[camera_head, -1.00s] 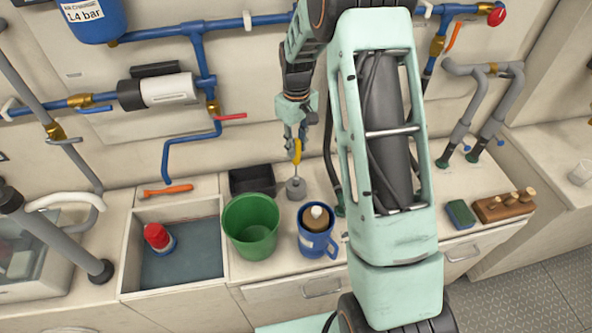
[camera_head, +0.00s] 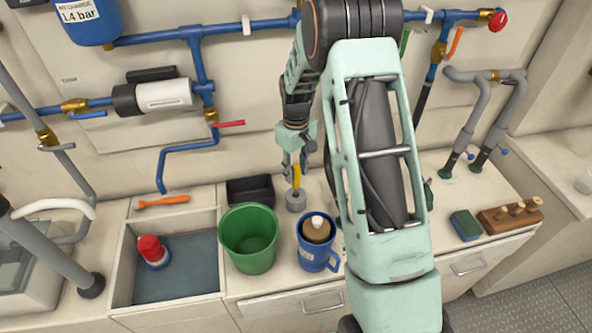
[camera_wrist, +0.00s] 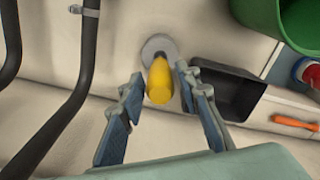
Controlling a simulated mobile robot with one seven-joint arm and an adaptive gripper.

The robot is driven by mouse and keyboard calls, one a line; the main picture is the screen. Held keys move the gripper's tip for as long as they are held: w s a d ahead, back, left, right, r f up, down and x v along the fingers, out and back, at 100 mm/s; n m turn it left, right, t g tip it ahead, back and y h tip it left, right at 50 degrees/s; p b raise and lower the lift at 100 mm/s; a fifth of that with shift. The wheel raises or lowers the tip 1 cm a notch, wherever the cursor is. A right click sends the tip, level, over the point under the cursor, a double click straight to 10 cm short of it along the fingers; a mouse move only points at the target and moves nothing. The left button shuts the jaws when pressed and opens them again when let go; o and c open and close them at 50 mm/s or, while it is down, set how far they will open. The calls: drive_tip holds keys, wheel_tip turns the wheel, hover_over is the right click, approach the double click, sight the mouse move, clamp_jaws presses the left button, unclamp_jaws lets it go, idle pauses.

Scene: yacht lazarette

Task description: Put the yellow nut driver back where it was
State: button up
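The yellow nut driver (camera_head: 296,175) stands upright on the counter with its lower end in a round grey holder (camera_head: 296,201). Its shaft is mostly out of sight. In the wrist view, the yellow handle (camera_wrist: 160,82) points toward the camera, with the grey holder (camera_wrist: 158,46) behind it. My gripper (camera_wrist: 160,78) has a finger on either side of the handle, with a visible gap at each side, so it looks open around it. In the head view, my gripper (camera_head: 295,168) is just above the holder.
A black bin (camera_head: 250,190) stands close left of the holder. A green bucket (camera_head: 249,238) and a blue mug (camera_head: 318,256) with a bottle in it stand in front. A sink (camera_head: 185,270) is at left. Pipes run along the wall behind.

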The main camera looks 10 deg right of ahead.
drive_tip(key=shift+o, duration=0.4)
drive_tip(key=shift+r, duration=0.3)
wheel_tip(320, 180, up, 12)
drive_tip(key=shift+b, duration=0.4)
drive_tip(key=shift+f, duration=0.1)
